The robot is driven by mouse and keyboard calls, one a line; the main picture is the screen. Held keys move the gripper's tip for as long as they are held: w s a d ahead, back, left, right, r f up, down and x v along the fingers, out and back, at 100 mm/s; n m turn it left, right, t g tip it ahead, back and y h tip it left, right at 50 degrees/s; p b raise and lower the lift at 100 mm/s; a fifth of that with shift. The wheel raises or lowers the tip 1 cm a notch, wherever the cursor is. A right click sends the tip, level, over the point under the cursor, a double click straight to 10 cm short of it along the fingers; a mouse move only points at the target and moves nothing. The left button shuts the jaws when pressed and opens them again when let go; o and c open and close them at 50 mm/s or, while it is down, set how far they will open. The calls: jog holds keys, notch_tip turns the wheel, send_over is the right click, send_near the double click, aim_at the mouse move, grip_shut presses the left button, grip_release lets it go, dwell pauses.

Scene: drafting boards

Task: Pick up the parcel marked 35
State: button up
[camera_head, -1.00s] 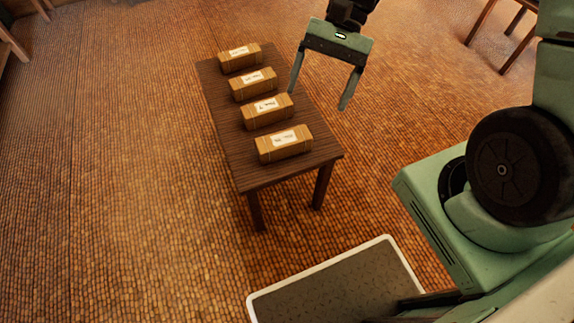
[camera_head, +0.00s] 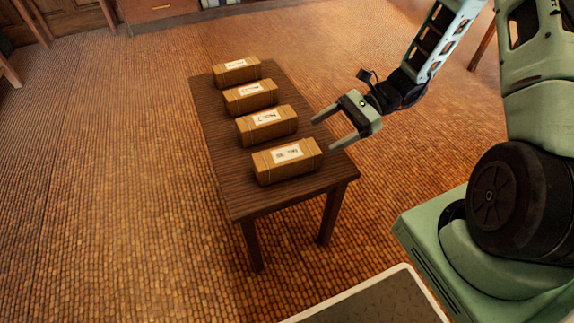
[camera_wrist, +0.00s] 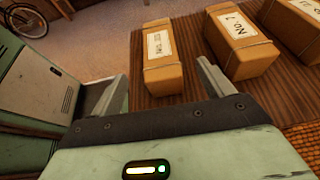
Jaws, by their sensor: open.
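Several brown, string-tied parcels with white labels stand in a row on a small dark wooden table (camera_head: 222,150). The labels are too small to read in the head view, so I cannot tell which parcel is marked 35. The nearest parcel (camera_head: 287,162) appears as the left one in the wrist view (camera_wrist: 162,60); its label there is blurred. The second parcel (camera_head: 266,125) seems to read "NO. 7" in the wrist view (camera_wrist: 236,42). Farther back are a third parcel (camera_head: 250,97) and a fourth (camera_head: 236,71). My gripper (camera_head: 326,133) is open and empty, right of the two nearest parcels, pointing toward them.
In the wrist view, another parcel (camera_wrist: 298,27) is cut off at the right, its label partly visible. Woven floor (camera_head: 120,200) is clear left of the table. A wooden cabinet (camera_head: 160,12) stands at the back.

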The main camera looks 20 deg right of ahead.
aim_at(294, 151)
jog(key=b+x, duration=0.3)
jog(key=x, duration=0.6)
jog(key=shift+a+f+b, duration=0.1)
jog(key=shift+a+b, duration=0.2)
jog(key=shift+b, duration=0.05)
jog(key=c, duration=1.4)
